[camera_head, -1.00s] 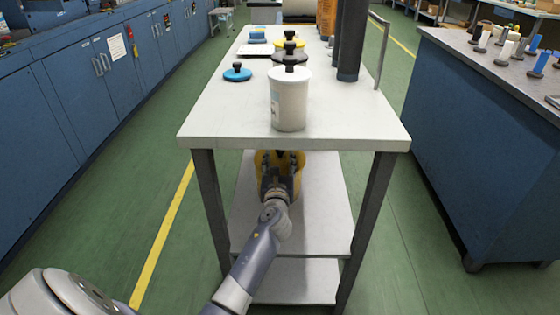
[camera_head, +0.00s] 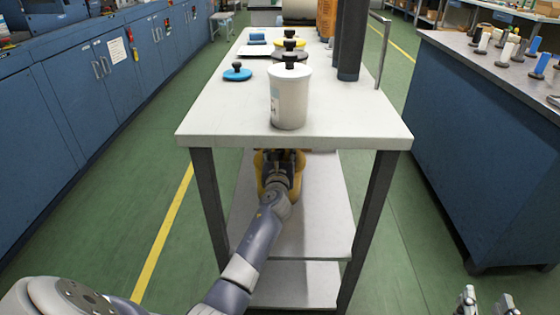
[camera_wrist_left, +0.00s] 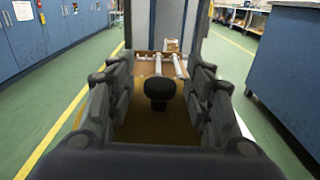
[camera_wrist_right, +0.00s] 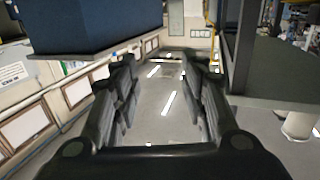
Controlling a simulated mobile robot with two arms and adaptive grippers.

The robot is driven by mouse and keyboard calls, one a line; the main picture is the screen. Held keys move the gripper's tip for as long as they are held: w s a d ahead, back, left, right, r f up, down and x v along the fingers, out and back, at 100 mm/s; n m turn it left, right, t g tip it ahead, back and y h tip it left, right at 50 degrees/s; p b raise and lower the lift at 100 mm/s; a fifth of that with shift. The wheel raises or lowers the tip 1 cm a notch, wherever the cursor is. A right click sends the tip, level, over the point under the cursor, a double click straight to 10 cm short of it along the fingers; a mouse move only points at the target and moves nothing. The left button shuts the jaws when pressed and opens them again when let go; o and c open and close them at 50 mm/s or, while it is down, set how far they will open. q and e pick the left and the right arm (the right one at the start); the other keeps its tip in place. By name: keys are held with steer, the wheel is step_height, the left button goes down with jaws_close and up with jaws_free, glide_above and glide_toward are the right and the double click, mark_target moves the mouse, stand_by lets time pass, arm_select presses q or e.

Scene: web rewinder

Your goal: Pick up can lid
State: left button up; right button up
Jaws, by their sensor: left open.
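A yellow can (camera_head: 262,172) stands on the shelf under the white tabletop, mostly hidden behind my left gripper (camera_head: 279,157). In the left wrist view, a yellow-brown lid (camera_wrist_left: 150,128) with a black knob (camera_wrist_left: 159,89) lies ahead. The knob is between the spread fingers of my left gripper (camera_wrist_left: 160,88), with a gap on both sides. The left gripper is open, and its tips are partly hidden by the tabletop edge in the head view. My right gripper (camera_head: 486,303) is open and empty at the bottom right, away from the table; it also shows in the right wrist view (camera_wrist_right: 160,85).
Table legs (camera_head: 210,205) flank my left arm. A blue cabinet (camera_head: 480,150) with spools stands right.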

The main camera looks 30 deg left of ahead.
arm_select(q)
jaws_close()
